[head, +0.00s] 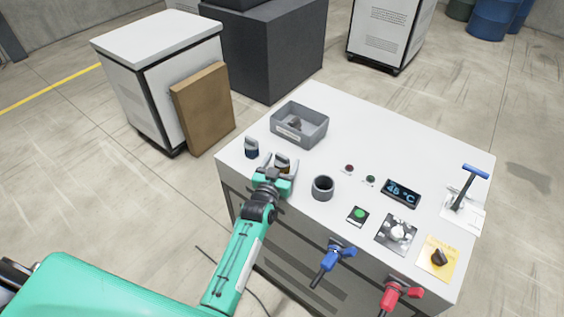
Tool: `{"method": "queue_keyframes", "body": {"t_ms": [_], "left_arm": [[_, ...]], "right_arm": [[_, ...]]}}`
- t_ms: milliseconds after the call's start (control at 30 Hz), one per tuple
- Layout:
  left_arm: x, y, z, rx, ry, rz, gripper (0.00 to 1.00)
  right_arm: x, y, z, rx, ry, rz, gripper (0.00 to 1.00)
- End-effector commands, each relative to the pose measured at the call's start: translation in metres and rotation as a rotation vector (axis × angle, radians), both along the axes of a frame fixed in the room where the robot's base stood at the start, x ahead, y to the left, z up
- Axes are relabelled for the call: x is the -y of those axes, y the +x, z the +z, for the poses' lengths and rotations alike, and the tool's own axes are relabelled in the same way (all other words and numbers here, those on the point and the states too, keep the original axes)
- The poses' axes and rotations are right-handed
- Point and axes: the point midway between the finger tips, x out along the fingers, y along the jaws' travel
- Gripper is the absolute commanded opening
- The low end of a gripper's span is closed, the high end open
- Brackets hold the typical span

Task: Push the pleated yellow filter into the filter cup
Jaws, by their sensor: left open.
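My left gripper (276,172) is over the front left part of the white table top, its jaws open. A small dark cylindrical part with a yellowish patch (284,167) shows at its fingertips; it may be the yellow filter, but the pleats are too small to make out. The gripper hides part of it, and I cannot tell whether the fingers touch it. A dark grey round cup (323,186) with an open top stands upright to the right of the gripper, apart from it; it may be the filter cup. My right gripper is not in view.
A small dark blue-banded cylinder (251,148) stands left of the gripper. A grey bin (314,133) holding dark parts is behind. Buttons, a temperature display (401,193) and a blue-handled tool (468,185) are to the right. Blue (333,256) and red (401,295) handles project from the front.

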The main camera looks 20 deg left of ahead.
Motion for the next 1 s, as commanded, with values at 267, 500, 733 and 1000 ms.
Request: {"method": "queue_keyframes", "body": {"t_ms": [267, 500, 733, 1000], "left_arm": [[-0.0001, 0.0055, -0.0008, -0.001, 0.001, 0.000, 0.70], [-0.0001, 0.0054, -0.0007, -0.001, 0.001, 0.000, 0.35], [-0.0001, 0.0054, -0.0004, 0.000, 0.001, 0.000, 0.21], [-0.0007, 0.0072, 0.0066, 0.000, 0.001, 0.000, 0.21]], "right_arm": [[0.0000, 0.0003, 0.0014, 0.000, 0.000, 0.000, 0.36], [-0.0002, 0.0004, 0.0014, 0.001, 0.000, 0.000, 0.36], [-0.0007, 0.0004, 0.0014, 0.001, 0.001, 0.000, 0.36], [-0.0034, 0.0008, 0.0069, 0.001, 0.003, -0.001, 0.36]]}}
